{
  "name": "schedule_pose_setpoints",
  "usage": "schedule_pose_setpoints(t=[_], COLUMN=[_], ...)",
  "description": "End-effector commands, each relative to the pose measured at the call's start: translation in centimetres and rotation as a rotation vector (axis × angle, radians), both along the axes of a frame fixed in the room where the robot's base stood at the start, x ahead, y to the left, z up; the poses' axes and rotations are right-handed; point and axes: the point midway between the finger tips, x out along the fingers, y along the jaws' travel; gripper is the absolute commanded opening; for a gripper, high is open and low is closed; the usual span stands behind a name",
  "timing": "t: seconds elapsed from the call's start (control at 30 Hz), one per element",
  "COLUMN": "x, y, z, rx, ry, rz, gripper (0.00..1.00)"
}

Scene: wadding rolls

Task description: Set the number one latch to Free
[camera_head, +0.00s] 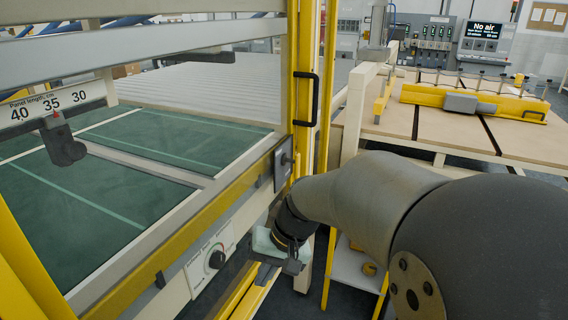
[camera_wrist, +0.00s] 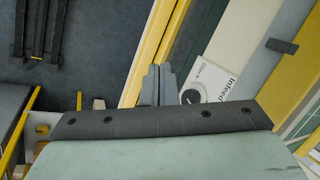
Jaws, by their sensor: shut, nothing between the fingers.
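I cannot pick out a latch marked number one or the word Free in either view. A dark plate with a small knob (camera_head: 284,163) sits on the front rail of the machine, beside the yellow post; it may be a latch, but I cannot tell. A small dark tab (camera_wrist: 282,46) on a grey rail shows in the wrist view. My gripper (camera_head: 292,266) hangs low beside the rail in the head view, its fingers hard to make out there. In the wrist view my gripper (camera_wrist: 158,84) has its two grey fingers together with nothing between them.
A white panel with a round dial (camera_head: 217,260) is left of my gripper; the dial (camera_wrist: 190,97) shows close to the fingers in the wrist view. A yellow post (camera_head: 304,90) with a black handle stands behind. A "No air" screen (camera_head: 486,30) is at the back right.

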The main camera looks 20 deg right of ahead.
Motion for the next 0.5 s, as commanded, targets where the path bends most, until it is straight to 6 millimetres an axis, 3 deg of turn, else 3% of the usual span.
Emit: schedule_pose_setpoints(t=[0.17,0.27,0.4,0.5], x=[9.1,14.9,22.1,25.8], y=[-2.5,-5.6,-12.5,-18.4], z=[-1.2,-1.4,-1.6,-1.6], rx=[0.240,0.396,0.605,0.727], ry=[-0.075,-0.161,-0.324,-0.454], rz=[-0.167,-0.277,-0.441,-0.552], gripper=[0.00,0.00,0.00,0.00])
